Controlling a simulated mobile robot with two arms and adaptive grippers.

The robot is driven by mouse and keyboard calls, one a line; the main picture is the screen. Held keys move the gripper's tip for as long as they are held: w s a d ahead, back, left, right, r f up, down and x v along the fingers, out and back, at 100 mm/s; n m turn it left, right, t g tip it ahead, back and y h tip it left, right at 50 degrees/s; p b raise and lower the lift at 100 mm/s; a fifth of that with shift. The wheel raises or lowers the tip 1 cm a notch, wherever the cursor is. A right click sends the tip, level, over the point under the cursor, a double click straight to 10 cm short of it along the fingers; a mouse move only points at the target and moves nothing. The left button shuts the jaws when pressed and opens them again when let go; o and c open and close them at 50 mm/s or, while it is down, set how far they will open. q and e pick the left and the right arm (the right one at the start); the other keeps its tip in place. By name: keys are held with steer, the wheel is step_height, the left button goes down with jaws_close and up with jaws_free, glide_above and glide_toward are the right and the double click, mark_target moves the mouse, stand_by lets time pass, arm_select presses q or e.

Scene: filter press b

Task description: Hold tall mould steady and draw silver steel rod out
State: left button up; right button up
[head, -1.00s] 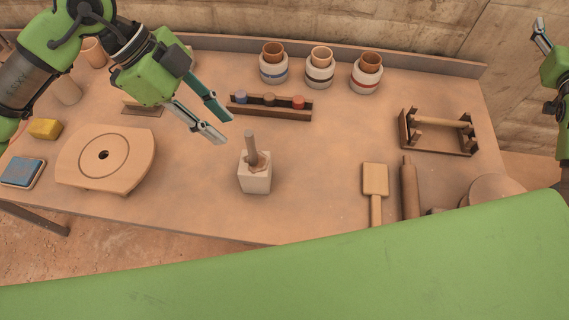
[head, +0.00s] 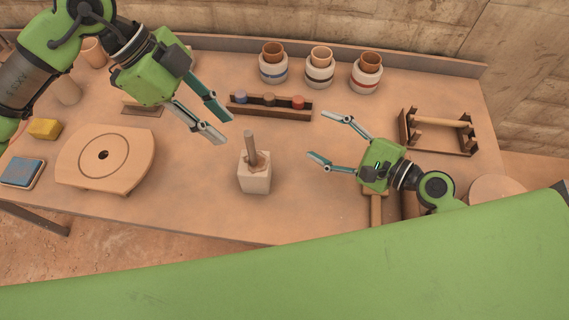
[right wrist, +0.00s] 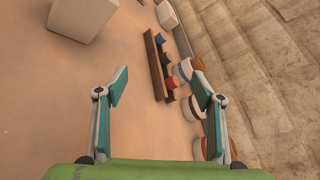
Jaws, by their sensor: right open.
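The tall mould (head: 254,180) is a pale block standing upright on the table in the middle of the head view. A brownish-grey rod (head: 250,143) stands up out of its top, leaning slightly; it does not look silver here. My left gripper (head: 228,130) is open and empty, above and to the left of the rod. My right gripper (head: 316,135) is open and empty, to the right of the mould and apart from it. In the right wrist view a pale block, seemingly the mould (right wrist: 82,15), shows at the top left, beyond the open fingers (right wrist: 163,83).
A dark rack with coloured plugs (head: 270,113) lies behind the mould. Several banded jars (head: 319,76) stand at the back. A round-holed board (head: 85,165) is at left, a wooden frame (head: 465,145) at right. Table around the mould is clear.

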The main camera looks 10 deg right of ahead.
steer(key=s+a+r+m+y, duration=0.35)
steer(key=s+a+m, duration=0.4)
steer(key=a, duration=0.35)
glide_toward(255, 171)
steer(key=shift+n+g+y, duration=0.25)
steer(key=shift+g, duration=0.15)
steer(key=w+f, duration=0.1)
steer(key=w+a+f, duration=0.1)
steer(key=w+f, duration=0.1)
steer(key=w, duration=0.1)
steer(key=shift+a+f, duration=0.35)
steer(key=shift+f, duration=0.05)
steer(key=x, duration=0.7)
steer(key=shift+w+a, duration=0.15)
